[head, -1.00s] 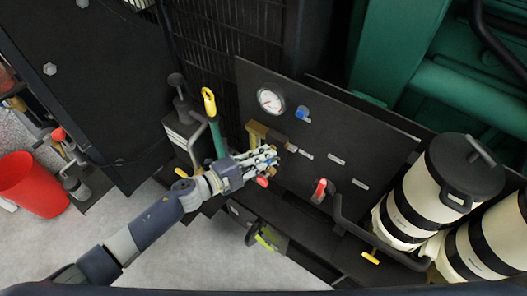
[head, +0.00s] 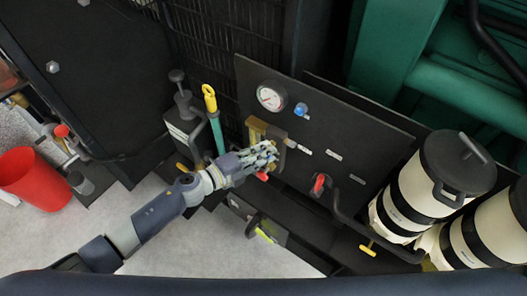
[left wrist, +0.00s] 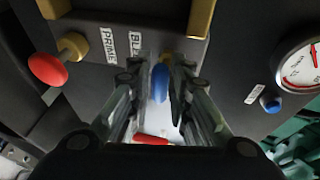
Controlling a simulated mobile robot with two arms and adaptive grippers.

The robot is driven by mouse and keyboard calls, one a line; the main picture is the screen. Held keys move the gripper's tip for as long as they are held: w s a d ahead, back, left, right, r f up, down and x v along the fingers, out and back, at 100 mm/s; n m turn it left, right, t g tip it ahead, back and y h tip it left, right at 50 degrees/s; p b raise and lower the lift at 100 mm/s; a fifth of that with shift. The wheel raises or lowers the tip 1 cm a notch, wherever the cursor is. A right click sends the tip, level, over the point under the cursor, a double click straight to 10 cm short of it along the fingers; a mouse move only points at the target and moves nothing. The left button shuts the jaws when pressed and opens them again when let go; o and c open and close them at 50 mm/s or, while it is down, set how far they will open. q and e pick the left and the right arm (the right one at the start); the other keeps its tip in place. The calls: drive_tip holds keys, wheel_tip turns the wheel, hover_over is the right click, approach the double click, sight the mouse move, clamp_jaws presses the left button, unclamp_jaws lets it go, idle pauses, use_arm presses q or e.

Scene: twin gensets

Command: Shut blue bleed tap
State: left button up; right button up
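The blue bleed tap (left wrist: 160,82) shows in the left wrist view as a narrow blue handle beside a partly covered label that starts "BL". My left gripper (left wrist: 161,65) has one finger on each side of this handle. The fingers look apart, with the handle between them; I cannot tell whether they touch it. In the head view my left gripper (head: 268,152) is at the lower left of the dark panel, and its fingers hide the tap. My right gripper is not in view.
A red knob (left wrist: 48,68) sits by the "PRIME" label. A gauge (head: 270,97) and small blue knob (head: 300,109) are on the panel (head: 340,135). A red-handled valve (head: 319,183) stands to the right, near cream canisters (head: 410,195). A yellow-topped lever (head: 209,97) stands left.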

use_arm(q)
drive_tip(key=shift+o, duration=0.6)
drive_tip(key=shift+f, duration=0.2)
drive_tip(key=shift+s+a+r, duration=0.1)
drive_tip(key=shift+s+a, duration=0.1)
drive_tip(key=v, duration=1.1)
drive_tip(key=shift+a, duration=0.25)
drive_tip(key=shift+s, duration=0.1)
